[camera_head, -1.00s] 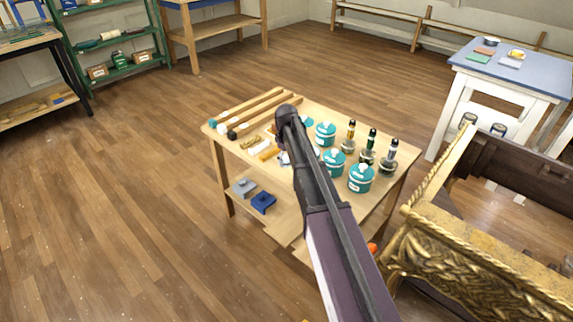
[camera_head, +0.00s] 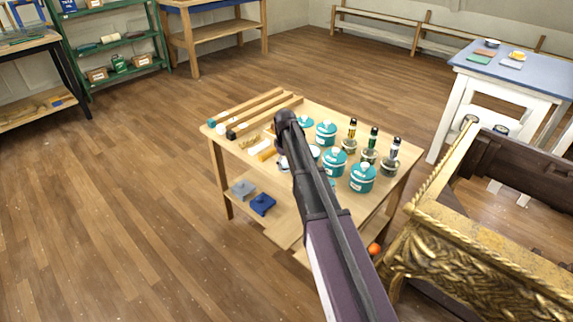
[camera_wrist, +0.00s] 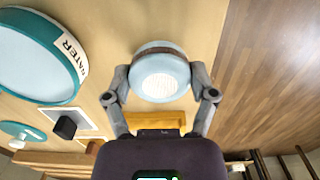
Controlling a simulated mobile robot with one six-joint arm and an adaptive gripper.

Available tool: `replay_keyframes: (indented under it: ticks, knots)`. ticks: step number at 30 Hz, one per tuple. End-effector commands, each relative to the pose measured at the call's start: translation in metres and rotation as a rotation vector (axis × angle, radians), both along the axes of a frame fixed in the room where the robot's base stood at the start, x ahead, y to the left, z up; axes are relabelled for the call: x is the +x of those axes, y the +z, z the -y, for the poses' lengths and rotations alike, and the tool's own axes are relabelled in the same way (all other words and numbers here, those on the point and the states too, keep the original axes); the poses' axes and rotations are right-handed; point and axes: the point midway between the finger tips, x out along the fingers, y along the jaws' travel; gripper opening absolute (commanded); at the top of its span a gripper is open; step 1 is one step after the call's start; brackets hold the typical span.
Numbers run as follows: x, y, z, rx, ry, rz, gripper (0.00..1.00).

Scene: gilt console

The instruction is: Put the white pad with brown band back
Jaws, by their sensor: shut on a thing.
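Behind the pad is the pale wooden top of the small table (camera_head: 327,118). I cannot tell whether the pad touches that top. In the head view my arm covers the gripper and most of what is under it.
Several teal-and-white jars (camera_head: 362,178) stand right of my arm, with dark-capped bottles (camera_head: 371,143) behind. Wooden rods (camera_head: 249,106) lie at the table's left. The gilt console (camera_head: 480,245) stands close at right.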

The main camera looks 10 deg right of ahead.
Motion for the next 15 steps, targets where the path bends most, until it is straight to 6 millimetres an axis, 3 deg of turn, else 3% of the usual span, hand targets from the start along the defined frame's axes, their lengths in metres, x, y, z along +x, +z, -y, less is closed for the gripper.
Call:
replay_keyframes:
  ticks: [5,6,8,15]
  knots:
    - [0.0000,-0.0042,-0.0003,0.000,0.000,0.000,0.16]
    - [0.0000,-0.0036,-0.0003,0.000,0.000,0.000,0.79]
    - [-0.0001,-0.0031,-0.0002,0.000,0.000,0.000,0.97]
    - [0.0000,-0.0030,-0.0004,0.000,0.000,0.000,1.00]
